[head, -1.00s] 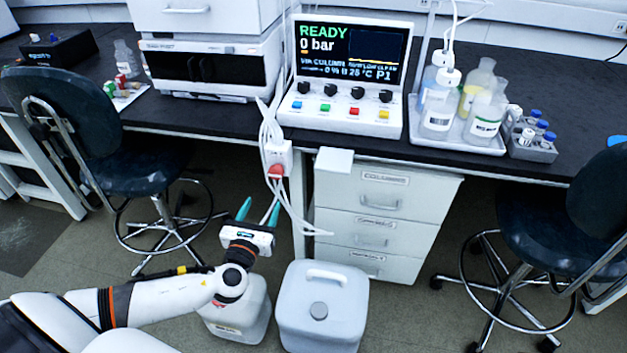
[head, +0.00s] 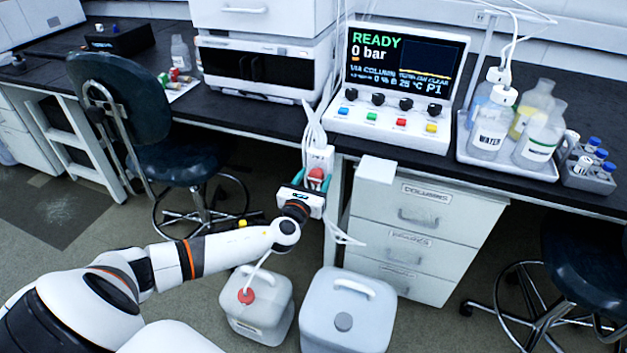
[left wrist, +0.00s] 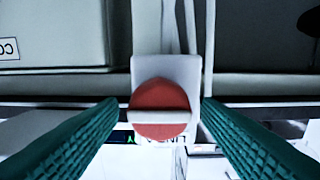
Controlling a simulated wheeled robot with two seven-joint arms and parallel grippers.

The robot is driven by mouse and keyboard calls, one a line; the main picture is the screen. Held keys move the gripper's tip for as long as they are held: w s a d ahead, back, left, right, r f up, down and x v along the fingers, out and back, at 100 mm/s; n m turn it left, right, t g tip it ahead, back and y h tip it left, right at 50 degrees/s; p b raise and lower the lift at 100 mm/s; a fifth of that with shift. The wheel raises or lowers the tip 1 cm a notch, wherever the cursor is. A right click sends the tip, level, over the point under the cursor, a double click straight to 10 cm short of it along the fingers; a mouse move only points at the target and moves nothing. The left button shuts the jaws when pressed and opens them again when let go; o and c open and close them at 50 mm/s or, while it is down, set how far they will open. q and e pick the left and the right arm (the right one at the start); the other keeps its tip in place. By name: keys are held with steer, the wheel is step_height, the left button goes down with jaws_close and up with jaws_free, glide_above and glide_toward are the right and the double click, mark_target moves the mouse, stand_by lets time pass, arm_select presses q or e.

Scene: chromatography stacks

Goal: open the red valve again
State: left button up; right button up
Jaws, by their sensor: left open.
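The red valve (head: 316,174) is a round red knob on a white block that hangs in front of the bench edge, with white tubes running from it. In the left wrist view the red valve (left wrist: 160,108) faces the camera, with a pale bar straight across it from left to right. My left gripper (head: 313,178) is at the valve. In the left wrist view its green ribbed fingers (left wrist: 160,112) are open, one on each side of the knob, with a gap on both sides. My right gripper is not in view.
A white canister with a red cap (head: 255,305) and a larger white canister (head: 345,312) stand on the floor below. A drawer cabinet (head: 420,235) is right of the valve. A control unit (head: 400,85) reads READY, 0 bar. Chairs stand at left and right.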

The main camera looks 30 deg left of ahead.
arm_select(q)
steer(key=c, duration=1)
steer(key=n+b, duration=0.2)
steer(key=n, duration=0.3)
steer(key=shift+f+b, duration=0.2)
steer(key=shift+b, duration=0.15)
steer(key=n+b, duration=0.2)
steer(key=n, duration=0.4)
steer(key=shift+a+n, duration=0.1)
steer(key=shift+n, duration=0.3)
steer(key=n, duration=0.2)
steer(key=shift+n, duration=0.3)
steer(key=shift+n+b, duration=0.3)
steer(key=shift+n, duration=1.4)
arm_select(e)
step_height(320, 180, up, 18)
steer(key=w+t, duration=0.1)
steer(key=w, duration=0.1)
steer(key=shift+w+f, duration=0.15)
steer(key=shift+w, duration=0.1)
